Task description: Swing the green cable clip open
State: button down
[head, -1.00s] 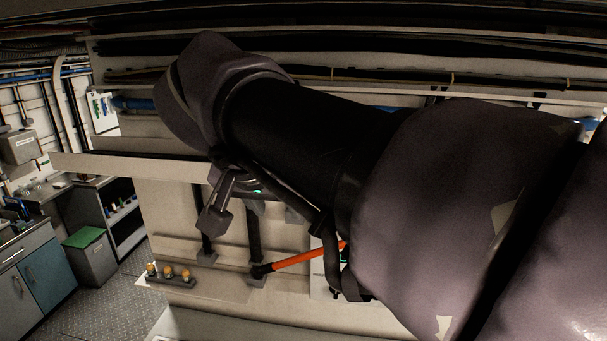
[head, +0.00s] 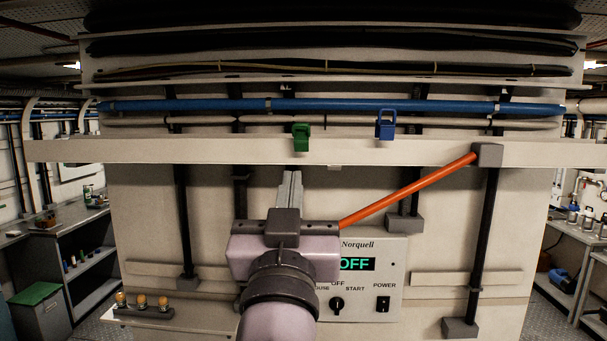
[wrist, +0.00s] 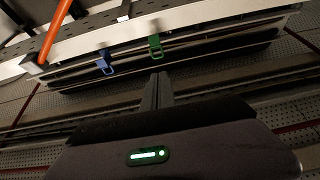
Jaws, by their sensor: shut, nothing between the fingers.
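The green cable clip (head: 301,137) sits on the pale horizontal rail, below the blue pipe, near the middle of the head view. It also shows in the wrist view (wrist: 155,46), just beyond my fingertips. My gripper (head: 290,175) is below the clip and slightly left of it in the head view, fingers together and pointing up toward the rail. In the wrist view the shut fingers (wrist: 157,80) point at the green clip with a visible gap. Nothing is held. The clip's latch detail is too small to tell.
A blue clip (head: 385,124) is on the same rail to the right. An orange bar (head: 408,190) slants from behind my wrist up to a grey block. A control panel (head: 375,285) reading OFF is below right. The pale rail (head: 440,152) runs across the frame.

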aim_at(301, 125)
jog(key=p+x, duration=0.5)
jog(key=x, duration=0.9)
jog(key=shift+w+d+r, duration=0.1)
jog(key=shift+d, duration=0.05)
jog(key=shift+r, duration=0.1)
jog(key=shift+r+g+p, duration=0.4)
jog(key=shift+p, duration=0.85)
jog(key=shift+r, duration=0.1)
jog(key=r+p, duration=0.1)
jog(key=p, duration=0.1)
jog(key=w+r+g+p, duration=0.1)
jog(key=p, duration=0.2)
jog(key=w+r+g+p, duration=0.1)
jog(key=p, duration=0.1)
jog(key=shift+r+p, duration=0.35)
jog(key=shift+s, duration=0.1)
